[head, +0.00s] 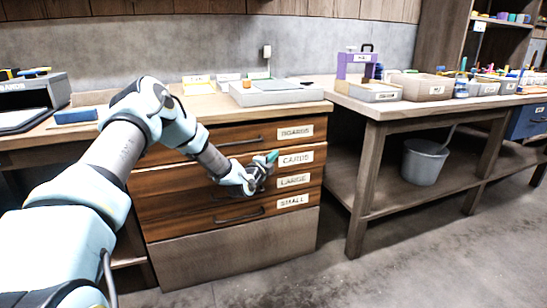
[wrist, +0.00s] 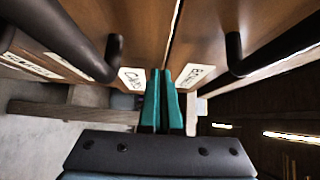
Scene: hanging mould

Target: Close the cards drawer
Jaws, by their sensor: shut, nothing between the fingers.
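The cards drawer (head: 296,157) is a brown wooden front with a white CARDS label, second from the top in the cabinet. From this angle I cannot tell how far it stands out. My gripper (head: 272,156) is shut and empty, with teal fingertips in front of the cards drawer, left of its label. In the wrist view the shut fingertips (wrist: 166,74) point at the seam between the cards drawer (wrist: 110,30) and the boards drawer (wrist: 205,25). I cannot tell whether they touch the wood. My arm hides part of the cards drawer's front.
The boards drawer (head: 225,140) is above; the large and small drawers are below. Dark bar handles, such as the boards handle (wrist: 236,55), stick out beside the fingers. A workbench (head: 365,108) with a grey bucket (head: 425,162) on its shelf stands right. Floor in front is clear.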

